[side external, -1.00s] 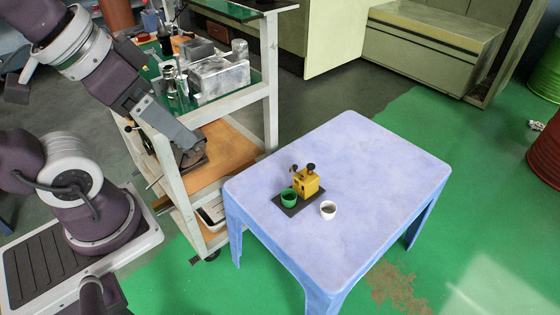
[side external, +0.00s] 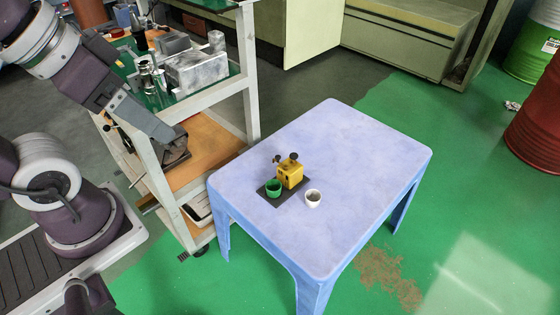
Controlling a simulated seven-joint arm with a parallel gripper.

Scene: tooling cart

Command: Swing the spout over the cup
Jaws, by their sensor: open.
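A small yellow machine (side external: 290,177) stands on a dark base plate (side external: 270,201) on the blue table. A dark part, seemingly the spout (side external: 277,160), sticks out at its upper left, with a round dark knob (side external: 294,156) on top. A green cup (side external: 273,189) stands on the plate at the machine's left front, below that dark part. A white cup (side external: 313,198) with dark contents stands on the table, right of the plate. My gripper (side external: 172,138) is open and points down to the right before the cart, well left of the machine. Its fingertips are hard to make out.
The blue table (side external: 365,150) is clear apart from these things. A cart (side external: 252,95) with metal parts on its shelves stands left of the table, behind my gripper. Red (side external: 535,130) and green (side external: 530,45) drums stand at the far right.

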